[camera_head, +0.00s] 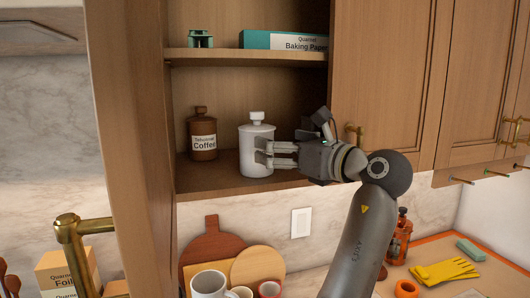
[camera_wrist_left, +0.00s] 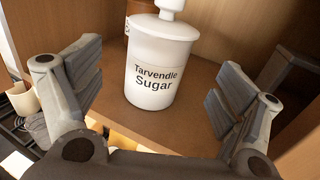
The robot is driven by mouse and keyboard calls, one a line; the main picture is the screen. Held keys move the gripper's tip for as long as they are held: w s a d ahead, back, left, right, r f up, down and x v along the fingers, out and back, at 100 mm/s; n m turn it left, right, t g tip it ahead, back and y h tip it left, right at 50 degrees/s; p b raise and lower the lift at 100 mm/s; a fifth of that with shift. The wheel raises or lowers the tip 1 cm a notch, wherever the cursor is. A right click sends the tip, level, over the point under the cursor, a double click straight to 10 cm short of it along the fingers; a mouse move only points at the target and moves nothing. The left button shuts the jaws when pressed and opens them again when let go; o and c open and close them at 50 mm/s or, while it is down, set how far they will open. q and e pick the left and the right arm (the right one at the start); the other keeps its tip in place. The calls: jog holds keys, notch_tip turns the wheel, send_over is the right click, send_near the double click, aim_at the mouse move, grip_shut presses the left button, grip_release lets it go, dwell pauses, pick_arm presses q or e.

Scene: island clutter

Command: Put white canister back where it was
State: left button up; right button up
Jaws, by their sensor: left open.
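The white canister (camera_head: 257,149) stands upright on the lower shelf of the open cabinet, to the right of a brown coffee canister (camera_head: 202,141). In the left wrist view the white canister (camera_wrist_left: 157,68) reads "Tarvendle Sugar" and its knob is cut off by the top edge. My left gripper (camera_head: 264,152) is open at the right side of the white canister, its fingers overlapping it in the head view. In the left wrist view the canister shows between the spread fingers, with gaps on both sides. My right gripper is not in view.
The upper shelf (camera_head: 245,57) holds a baking paper box (camera_head: 284,40) and a small green item (camera_head: 200,39). A closed cabinet door (camera_head: 382,80) is to the right. Below are cutting boards (camera_head: 212,243), mugs, a red bottle (camera_head: 400,238) and yellow gloves (camera_head: 445,271).

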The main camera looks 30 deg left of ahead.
pick_arm(q)
jog(key=shift+b+v, duration=0.45)
jog(key=shift+v, duration=1.35)
